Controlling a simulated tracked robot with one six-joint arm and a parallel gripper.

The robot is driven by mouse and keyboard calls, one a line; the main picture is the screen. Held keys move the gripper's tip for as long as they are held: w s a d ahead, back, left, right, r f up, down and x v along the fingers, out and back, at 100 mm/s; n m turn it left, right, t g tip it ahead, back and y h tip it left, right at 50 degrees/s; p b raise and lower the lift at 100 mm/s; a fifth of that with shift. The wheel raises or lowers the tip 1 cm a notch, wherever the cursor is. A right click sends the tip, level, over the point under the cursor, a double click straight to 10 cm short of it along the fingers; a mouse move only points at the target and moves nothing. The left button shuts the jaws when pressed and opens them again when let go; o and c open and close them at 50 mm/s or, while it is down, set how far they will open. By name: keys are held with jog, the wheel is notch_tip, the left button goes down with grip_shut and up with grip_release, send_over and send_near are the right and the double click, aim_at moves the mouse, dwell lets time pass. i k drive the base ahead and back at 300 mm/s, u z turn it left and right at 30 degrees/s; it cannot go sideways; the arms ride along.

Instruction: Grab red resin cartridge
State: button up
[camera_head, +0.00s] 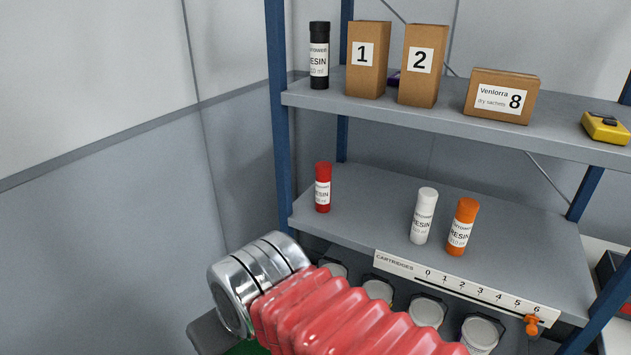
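The red resin cartridge (323,188) stands upright at the left end of the lower shelf (360,222), near the left front post. It has a white label band and nothing touches it. My arm, with a red ribbed sleeve and a shiny metal joint, is in front of and below that shelf. My gripper's fingers do not show in this view.
A white cartridge (424,216) and an orange cartridge (462,227) stand right of the red one, with free shelf between. A numbered strip (465,287) with an orange clip (532,325) lines the shelf edge. The upper shelf (445,118) holds a black cartridge (319,55) and boxes.

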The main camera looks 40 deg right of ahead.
aim_at(322, 168)
jog(key=z, duration=0.3)
jog(key=i, duration=0.95)
jog(key=z, duration=0.35)
